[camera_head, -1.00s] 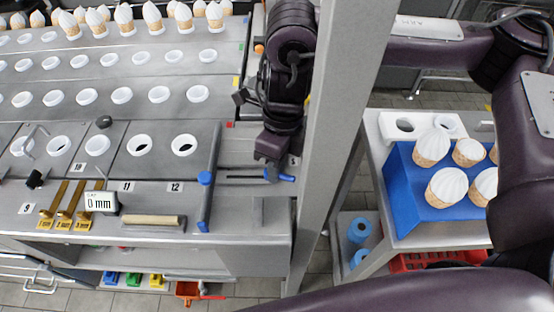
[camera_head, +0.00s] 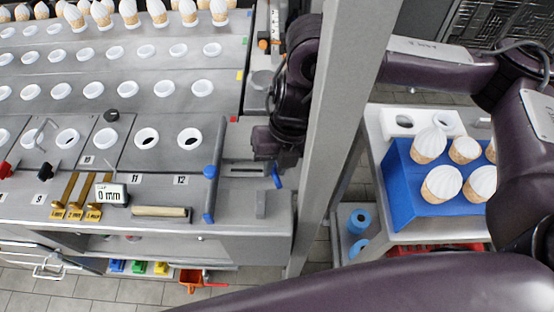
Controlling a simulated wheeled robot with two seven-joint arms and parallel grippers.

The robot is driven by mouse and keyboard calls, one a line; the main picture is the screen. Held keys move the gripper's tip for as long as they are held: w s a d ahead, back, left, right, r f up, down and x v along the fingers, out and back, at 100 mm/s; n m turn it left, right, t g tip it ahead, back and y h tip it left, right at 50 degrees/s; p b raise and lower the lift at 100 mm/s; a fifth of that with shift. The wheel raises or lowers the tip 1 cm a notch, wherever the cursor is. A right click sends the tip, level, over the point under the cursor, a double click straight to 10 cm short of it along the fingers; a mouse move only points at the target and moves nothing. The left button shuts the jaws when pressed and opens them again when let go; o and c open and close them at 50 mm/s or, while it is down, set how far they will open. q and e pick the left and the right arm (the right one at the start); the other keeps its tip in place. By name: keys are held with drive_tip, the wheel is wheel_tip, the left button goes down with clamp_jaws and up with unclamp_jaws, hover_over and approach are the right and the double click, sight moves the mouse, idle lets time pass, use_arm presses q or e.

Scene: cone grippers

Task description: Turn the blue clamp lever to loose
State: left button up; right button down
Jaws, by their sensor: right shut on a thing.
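My right gripper (camera_head: 268,157) reaches down over the right end of the machine, beside the slotted metal plate (camera_head: 240,169). It is shut on the blue clamp lever (camera_head: 277,179). The lever's blue end shows just below the fingers and points steeply toward the front edge. The rest of the lever and its pivot are hidden behind the gripper. My left gripper is not in view.
A grey bar with blue ends (camera_head: 212,194) stands left of the gripper. A grey post (camera_head: 345,125) rises close on the right. Left are a 0 mm display (camera_head: 112,194), brass gauges (camera_head: 75,197) and cone holes. A blue block (camera_head: 408,188) holds cones at right.

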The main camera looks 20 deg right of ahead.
drive_tip(key=shift+w+r+m, duration=0.1)
drive_tip(key=shift+m, duration=0.5)
drive_tip(key=shift+a, duration=0.1)
drive_tip(key=c, duration=1.5)
unclamp_jaws()
drive_tip(key=shift+o, duration=0.2)
wheel_tip(320, 180, up, 8)
drive_tip(key=d+p, duration=0.1)
drive_tip(key=p, duration=0.7)
drive_tip(key=shift+d+f, duration=0.25)
drive_tip(key=shift+d, duration=0.1)
